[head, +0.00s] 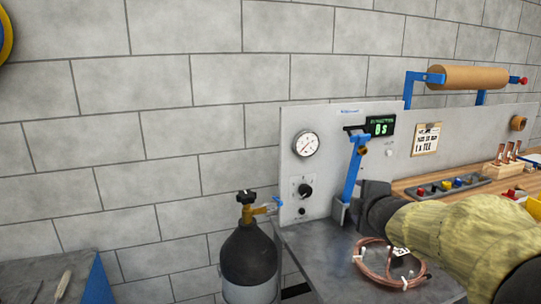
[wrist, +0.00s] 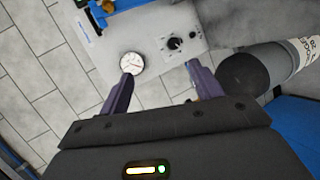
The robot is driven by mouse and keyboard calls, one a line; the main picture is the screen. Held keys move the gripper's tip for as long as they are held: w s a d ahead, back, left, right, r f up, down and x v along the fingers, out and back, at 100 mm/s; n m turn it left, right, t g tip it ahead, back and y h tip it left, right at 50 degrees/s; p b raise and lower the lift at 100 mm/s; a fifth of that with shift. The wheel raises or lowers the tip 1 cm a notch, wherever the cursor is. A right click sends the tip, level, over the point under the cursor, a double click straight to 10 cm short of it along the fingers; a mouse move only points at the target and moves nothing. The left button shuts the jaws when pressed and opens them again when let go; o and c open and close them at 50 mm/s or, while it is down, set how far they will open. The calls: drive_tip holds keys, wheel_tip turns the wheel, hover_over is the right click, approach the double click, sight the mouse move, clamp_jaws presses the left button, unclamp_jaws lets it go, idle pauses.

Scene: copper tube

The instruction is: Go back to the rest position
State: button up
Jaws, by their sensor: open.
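My gripper (wrist: 160,78) is open in the wrist view, its two dark purple fingers spread with nothing between them. Beyond the fingers are the grey panel (wrist: 110,48), a round gauge (wrist: 132,63) and a black knob (wrist: 174,43). In the head view my arm, in a yellowish sleeve, reaches in from the right. Its dark end is beside the blue upright lever (head: 354,172); the fingertips are hard to make out there. A coil of copper tube (head: 362,262) with white ties and a tag lies on the grey bench top (head: 325,270), below my arm.
A dark gas cylinder (head: 249,255) with a brass valve stands left of the bench; it also shows in the wrist view (wrist: 245,78). The panel carries a gauge (head: 306,144) and a lit green display (head: 381,127). A tool tray (head: 450,188) and a paper roll (head: 468,77) are at right.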

drive_tip(key=s+a+f+m+g, duration=0.2)
drive_tip(key=s+f+m+g, duration=0.2)
drive_tip(key=s+f+m, duration=0.35)
drive_tip(key=s+a+f+m+g+b, duration=0.1)
drive_tip(key=s+a+f+m+g, duration=0.2)
drive_tip(key=s+f, duration=0.6)
drive_tip(key=s+a+f+m+g, duration=0.1)
drive_tip(key=s+f+m+g, duration=0.4)
drive_tip(key=f, duration=0.4)
wheel_tip(320, 180, down, 24)
drive_tip(key=m+b, duration=0.1)
drive_tip(key=b, duration=2.3)
wheel_tip(320, 180, up, 38)
drive_tip(key=p, duration=3.8)
drive_tip(key=shift+s+d+t, duration=0.2)
drive_tip(key=shift+s+t, duration=0.1)
drive_tip(key=shift+t, duration=0.1)
drive_tip(key=shift+c, duration=0.3)
